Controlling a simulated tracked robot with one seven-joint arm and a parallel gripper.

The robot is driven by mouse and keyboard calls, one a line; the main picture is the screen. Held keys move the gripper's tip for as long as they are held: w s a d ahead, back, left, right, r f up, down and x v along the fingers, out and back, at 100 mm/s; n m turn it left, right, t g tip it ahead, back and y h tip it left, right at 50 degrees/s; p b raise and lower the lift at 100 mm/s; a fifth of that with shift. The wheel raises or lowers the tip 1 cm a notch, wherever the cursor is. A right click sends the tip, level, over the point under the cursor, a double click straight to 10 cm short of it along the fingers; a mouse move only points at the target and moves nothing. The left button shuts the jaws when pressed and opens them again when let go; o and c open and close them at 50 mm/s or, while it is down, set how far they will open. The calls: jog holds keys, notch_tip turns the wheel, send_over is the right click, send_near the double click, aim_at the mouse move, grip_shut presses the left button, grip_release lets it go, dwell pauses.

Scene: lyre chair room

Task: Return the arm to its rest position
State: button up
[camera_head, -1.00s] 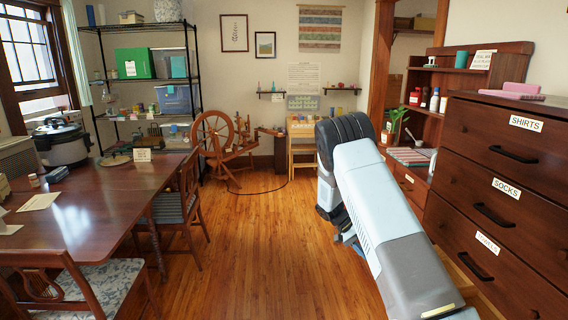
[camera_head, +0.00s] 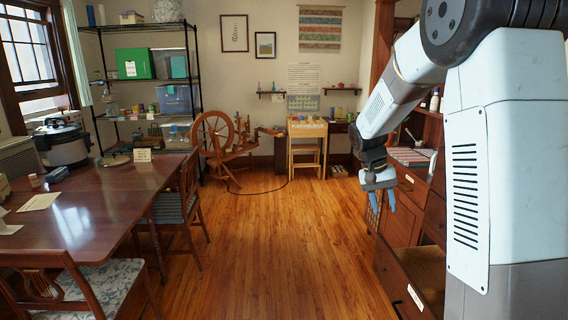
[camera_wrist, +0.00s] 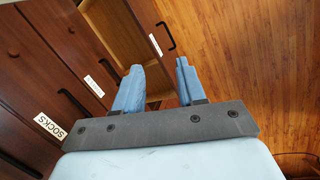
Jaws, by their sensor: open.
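My gripper (camera_head: 380,203) hangs from my raised arm at the right of the head view, its blue fingers pointing down. The fingers are apart, with nothing between them. In the wrist view, my gripper (camera_wrist: 158,80) also shows open and empty, over the wood floor and drawer fronts. My arm's large white links fill the right side of the head view and hide most of the dresser.
A dresser drawer (camera_head: 415,297) is pulled out at lower right, below my gripper. The SOCKS drawer front (camera_wrist: 62,100) is close on the left in the wrist view. A dining table (camera_head: 110,205) stands at left. The middle floor (camera_head: 270,250) is clear.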

jog(key=s+a+r+n+t+y, duration=0.1)
jog(key=s+r, duration=0.3)
jog(key=s, duration=0.5)
jog(key=s+a+r+n+t+y, duration=0.1)
jog(key=s+a+r+t, duration=0.1)
jog(key=s, duration=0.7)
jog(key=s+a+r+n+t+y, duration=0.1)
jog(key=s+r+t, duration=0.3)
jog(key=s, duration=0.6)
notch_tip(320, 180, up, 3)
jog(key=shift+a+f, duration=0.15)
jog(key=shift+a, duration=0.15)
